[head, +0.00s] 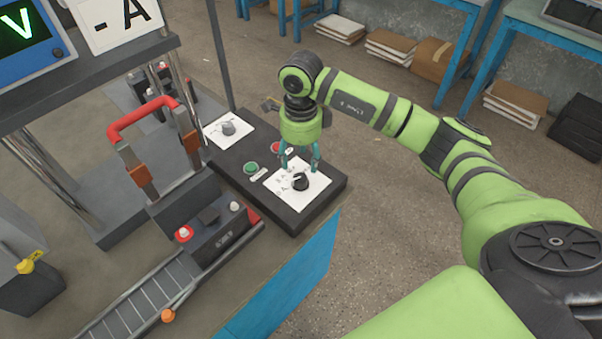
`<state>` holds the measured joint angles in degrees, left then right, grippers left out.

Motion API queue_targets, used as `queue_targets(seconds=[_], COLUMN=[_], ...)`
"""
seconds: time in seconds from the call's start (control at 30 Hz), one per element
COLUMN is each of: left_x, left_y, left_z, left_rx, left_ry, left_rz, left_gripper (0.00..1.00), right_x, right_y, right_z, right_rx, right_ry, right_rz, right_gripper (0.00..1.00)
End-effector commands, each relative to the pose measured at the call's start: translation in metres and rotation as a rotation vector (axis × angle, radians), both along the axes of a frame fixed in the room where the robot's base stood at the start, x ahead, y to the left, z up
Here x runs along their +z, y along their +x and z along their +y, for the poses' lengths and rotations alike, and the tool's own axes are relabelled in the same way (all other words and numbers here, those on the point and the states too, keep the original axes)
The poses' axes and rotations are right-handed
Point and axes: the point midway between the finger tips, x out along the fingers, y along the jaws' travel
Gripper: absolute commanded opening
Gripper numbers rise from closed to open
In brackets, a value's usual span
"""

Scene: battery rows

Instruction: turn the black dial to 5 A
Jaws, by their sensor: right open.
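The black dial (301,183) sits on a white scale plate (314,191) at the near right end of a dark control panel (322,204). Marks on the plate are too small to read, so I cannot tell the setting. My right gripper (300,168) points down over the plate with its teal fingers apart. The fingers are close to the dial's far side; I cannot tell if they touch it. My left gripper is not in view.
The panel also has a grey dial (229,128), a green button (251,167) and a red button (276,147). A battery (212,236) stands left of the panel, near a red-handled frame (142,116) and a roller track (139,298).

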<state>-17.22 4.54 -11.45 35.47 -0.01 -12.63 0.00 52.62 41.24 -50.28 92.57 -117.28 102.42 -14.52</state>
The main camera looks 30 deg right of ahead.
Motion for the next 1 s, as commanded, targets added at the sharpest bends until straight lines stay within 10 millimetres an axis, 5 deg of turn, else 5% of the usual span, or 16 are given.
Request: queue_targets(seconds=[0.4,0.8,0.93,1.0], left_x=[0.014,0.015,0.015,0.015], left_y=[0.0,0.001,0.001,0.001], left_z=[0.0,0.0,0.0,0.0], left_rx=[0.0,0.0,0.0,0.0], left_ry=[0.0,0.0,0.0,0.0], left_rz=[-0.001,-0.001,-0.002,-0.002], left_gripper=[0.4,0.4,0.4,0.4], right_x=[-0.057,-0.068,-0.068,-0.068], right_y=[-0.002,-0.001,-0.001,-0.001], right_z=[0.0,-0.001,-0.001,-0.001], right_rx=[-0.001,0.001,0.001,0.0], right_ry=[-0.004,-0.004,-0.003,-0.004], right_rz=[0.008,0.004,0.004,0.004], right_gripper=[0.6,0.6,0.12,0.04])
